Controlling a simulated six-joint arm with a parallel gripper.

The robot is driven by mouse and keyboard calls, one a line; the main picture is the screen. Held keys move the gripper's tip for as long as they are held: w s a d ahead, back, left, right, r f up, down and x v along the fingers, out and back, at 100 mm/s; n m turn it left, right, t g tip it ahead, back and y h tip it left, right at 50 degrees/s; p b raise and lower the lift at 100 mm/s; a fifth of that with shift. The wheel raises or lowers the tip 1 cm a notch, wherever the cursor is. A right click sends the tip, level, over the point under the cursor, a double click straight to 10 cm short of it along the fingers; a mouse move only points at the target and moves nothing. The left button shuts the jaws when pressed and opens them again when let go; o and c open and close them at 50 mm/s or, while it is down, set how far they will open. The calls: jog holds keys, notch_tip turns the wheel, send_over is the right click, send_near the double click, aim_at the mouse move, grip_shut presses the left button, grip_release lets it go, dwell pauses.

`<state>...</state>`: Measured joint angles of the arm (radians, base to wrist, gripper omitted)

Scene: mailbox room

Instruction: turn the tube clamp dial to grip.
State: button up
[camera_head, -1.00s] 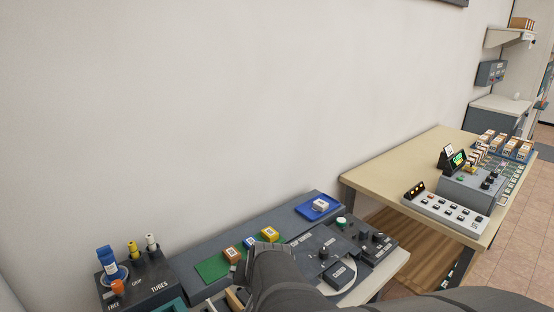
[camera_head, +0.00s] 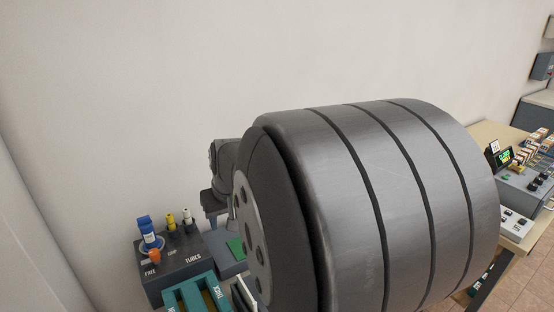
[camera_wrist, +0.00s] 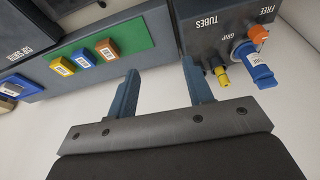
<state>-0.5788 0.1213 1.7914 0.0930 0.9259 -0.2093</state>
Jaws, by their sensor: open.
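The tube clamp dial (camera_head: 155,255) is an orange knob on the dark TUBES box (camera_head: 192,246) at the lower left of the head view. FREE is printed below it and GRIP to its right; its exact pointing is too small to tell. A blue-capped tube (camera_head: 148,233) stands behind it. In the wrist view the dial (camera_wrist: 259,34) is at the upper right, beside the blue tube (camera_wrist: 255,66). My gripper (camera_wrist: 161,68) is open and empty, to the left of the dial in that view and apart from it. My arm hides much of the bench in the head view.
A yellow plug (camera_head: 171,220) and a white plug (camera_head: 187,217) stand on the box near the dial. A green mat (camera_wrist: 128,48) bears several small boxes. Teal racks (camera_head: 192,297) stand in front of the box. The wall (camera_head: 110,110) is close behind.

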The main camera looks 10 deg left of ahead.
jog(key=s+a+r+n+g+h, duration=0.1)
jog(key=a+r+n, duration=0.15)
jog(key=a, duration=0.35)
jog(key=s+a+r+n+g, duration=0.1)
jog(key=s+a+r+n, duration=0.15)
jog(key=a, duration=0.35)
jog(key=n+h, duration=0.2)
jog(key=n, duration=0.2)
send_near(153, 251)
jog(key=f, duration=0.8)
jog(key=shift+w+d+f, duration=0.1)
jog(key=shift+d+f, duration=0.15)
jog(key=shift+f, duration=0.1)
jog(key=shift+c, duration=0.2)
jog(key=c, duration=1)
